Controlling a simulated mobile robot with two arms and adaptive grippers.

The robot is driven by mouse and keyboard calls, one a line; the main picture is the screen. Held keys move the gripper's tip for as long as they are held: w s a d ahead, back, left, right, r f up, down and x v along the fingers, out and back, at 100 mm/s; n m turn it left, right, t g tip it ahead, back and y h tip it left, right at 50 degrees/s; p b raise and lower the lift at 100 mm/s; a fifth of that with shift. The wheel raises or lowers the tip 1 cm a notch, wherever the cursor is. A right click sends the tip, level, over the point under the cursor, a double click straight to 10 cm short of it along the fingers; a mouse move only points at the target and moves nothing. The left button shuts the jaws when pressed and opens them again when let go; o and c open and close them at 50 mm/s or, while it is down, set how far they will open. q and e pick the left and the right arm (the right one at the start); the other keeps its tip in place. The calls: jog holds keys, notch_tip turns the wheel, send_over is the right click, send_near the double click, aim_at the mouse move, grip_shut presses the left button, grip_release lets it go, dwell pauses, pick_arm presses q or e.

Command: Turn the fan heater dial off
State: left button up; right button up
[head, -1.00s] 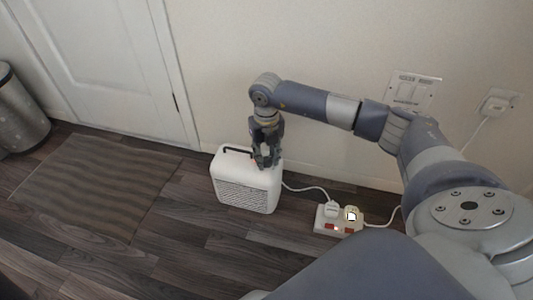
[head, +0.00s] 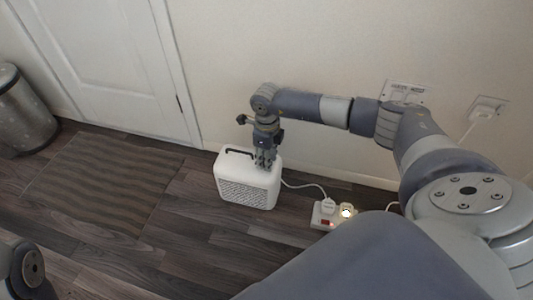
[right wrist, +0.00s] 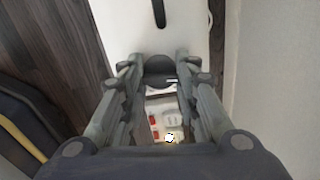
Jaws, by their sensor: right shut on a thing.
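The white fan heater (head: 247,183) stands upright on the floor near the wall, with a grille on its front and a black handle on top. My right gripper (head: 265,165) points down onto the right part of its top. In the right wrist view, the dark round dial (right wrist: 159,70) sits between the fingertips of the right gripper (right wrist: 160,62), which is shut on it. A short white mark shows on the dial. The dial is hidden behind the fingers in the head view. My left gripper is out of view.
A power strip (head: 325,221) with plugs and lit switches lies right of the heater, joined to it by a white cable (head: 307,186). A ribbed mat (head: 105,185) and a metal bin (head: 25,115) are to the left. The wall (head: 330,130) is close behind.

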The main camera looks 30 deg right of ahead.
jog(key=shift+n, duration=0.5)
jog(key=o, duration=1.1)
notch_tip(320, 180, up, 12)
dwell(0.5)
